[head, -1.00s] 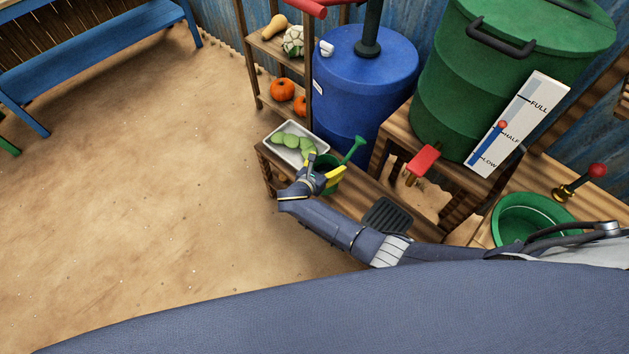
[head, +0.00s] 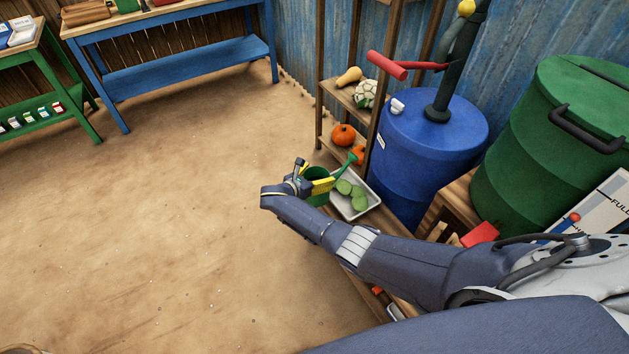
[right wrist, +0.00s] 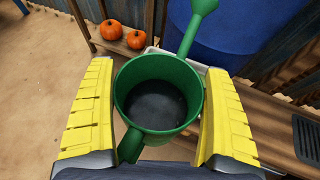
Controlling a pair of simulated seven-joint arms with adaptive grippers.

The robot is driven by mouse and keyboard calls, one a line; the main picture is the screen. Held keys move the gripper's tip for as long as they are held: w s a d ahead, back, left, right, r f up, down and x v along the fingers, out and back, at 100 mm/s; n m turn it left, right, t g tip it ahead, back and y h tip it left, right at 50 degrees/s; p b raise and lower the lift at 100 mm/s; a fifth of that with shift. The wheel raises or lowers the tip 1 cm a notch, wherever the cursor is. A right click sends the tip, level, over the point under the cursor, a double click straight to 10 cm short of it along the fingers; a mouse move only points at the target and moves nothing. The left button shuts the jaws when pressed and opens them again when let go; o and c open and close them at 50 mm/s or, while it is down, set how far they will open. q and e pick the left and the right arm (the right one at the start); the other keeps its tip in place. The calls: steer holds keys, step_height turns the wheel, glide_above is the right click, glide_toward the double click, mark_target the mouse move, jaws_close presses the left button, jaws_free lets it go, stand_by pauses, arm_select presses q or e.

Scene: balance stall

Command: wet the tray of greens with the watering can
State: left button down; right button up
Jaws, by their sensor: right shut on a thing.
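My right gripper (head: 318,184) has yellow finger pads and is shut on the green watering can (head: 316,200). In the right wrist view the can (right wrist: 158,95) stands between both pads, its open top facing the camera and its inside dark; I cannot tell how much water it holds. Its spout (right wrist: 197,22) points away, toward the blue barrel. In the head view the can is at the left edge of the pale tray (head: 371,206), with the spout reaching across its back end. Round greens (head: 350,194) lie in the tray. My left gripper is out of view.
The tray is on a low wooden bench beside a blue barrel (head: 425,150) with a pump and red handle (head: 387,65). A shelf with pumpkins (head: 343,135) stands behind. A green barrel (head: 540,125) is at right. The sandy floor at left is clear.

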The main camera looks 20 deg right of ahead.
steer(key=shift+w+f, duration=0.1)
steer(key=shift+w, duration=0.05)
steer(key=shift+f+m+g+y, duration=0.4)
steer(key=shift+f+y, duration=0.9)
steer(key=shift+f, duration=0.1)
steer(key=y, duration=0.1)
steer(key=f+y, duration=0.1)
steer(key=shift+d+f+m+g+y, duration=0.25)
steer(key=shift+d+m+g+y, duration=0.05)
steer(key=shift+d+y, duration=0.1)
steer(key=shift+w+d+y, duration=0.1)
steer(key=shift+d+y, duration=0.2)
steer(key=shift+y, duration=0.4)
steer(key=shift+d, duration=0.1)
